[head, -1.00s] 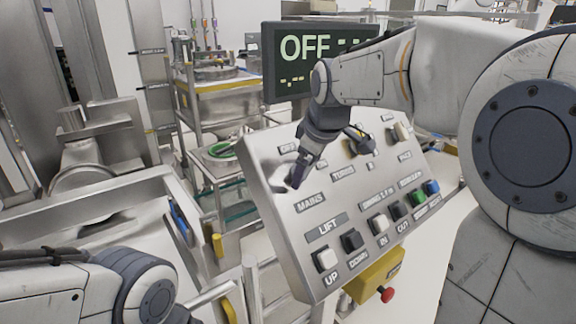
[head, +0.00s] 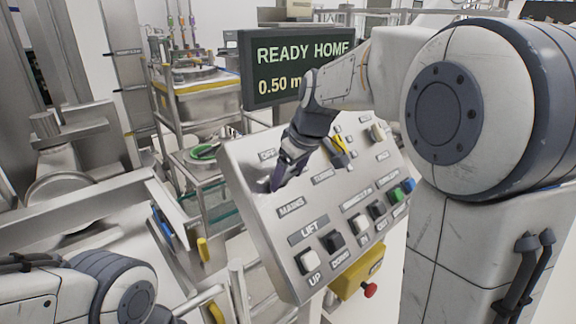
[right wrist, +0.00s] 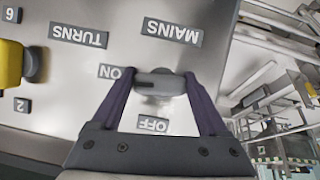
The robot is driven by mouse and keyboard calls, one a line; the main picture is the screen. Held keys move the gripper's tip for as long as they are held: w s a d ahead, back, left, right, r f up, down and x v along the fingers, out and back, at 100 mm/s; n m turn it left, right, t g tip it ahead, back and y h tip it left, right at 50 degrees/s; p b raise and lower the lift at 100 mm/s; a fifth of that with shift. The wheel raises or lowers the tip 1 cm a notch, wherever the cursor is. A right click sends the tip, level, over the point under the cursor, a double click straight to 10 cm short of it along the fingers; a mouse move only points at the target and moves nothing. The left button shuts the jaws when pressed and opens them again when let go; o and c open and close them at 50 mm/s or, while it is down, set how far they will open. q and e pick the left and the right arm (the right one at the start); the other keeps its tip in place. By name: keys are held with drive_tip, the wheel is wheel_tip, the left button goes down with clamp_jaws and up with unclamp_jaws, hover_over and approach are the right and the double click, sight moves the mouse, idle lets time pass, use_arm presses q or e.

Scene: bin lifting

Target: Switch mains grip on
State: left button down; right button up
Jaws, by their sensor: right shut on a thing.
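The mains grip (right wrist: 158,84) is a grey rotary handle on the sloped metal control panel (head: 250,225). In the right wrist view its bar lies crosswise, one end beside the ON label (right wrist: 117,73); the OFF label (right wrist: 153,124) is nearer my gripper's palm. My right gripper (right wrist: 160,78) is shut on the grip, a finger at each end. In the head view my right gripper (head: 276,184) hides most of it. The display (head: 249,78) behind the panel reads READY HOME and 0.50 m, partly covered by my arm. My left gripper is out of view.
The panel has a yellow turns knob (head: 339,152), a white UP button (head: 308,262) and a dark DOWN button (head: 333,241). A red button on a yellow box (head: 358,274) sits below. Steel machinery stands at the left.

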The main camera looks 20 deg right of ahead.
drive_tip(key=shift+m+y, duration=0.3)
drive_tip(key=shift+m, duration=0.4)
drive_tip(key=o, duration=1.2)
drive_tip(key=shift+o, duration=0.2)
drive_tip(key=v, duration=1)
drive_tip(key=shift+r, duration=0.3)
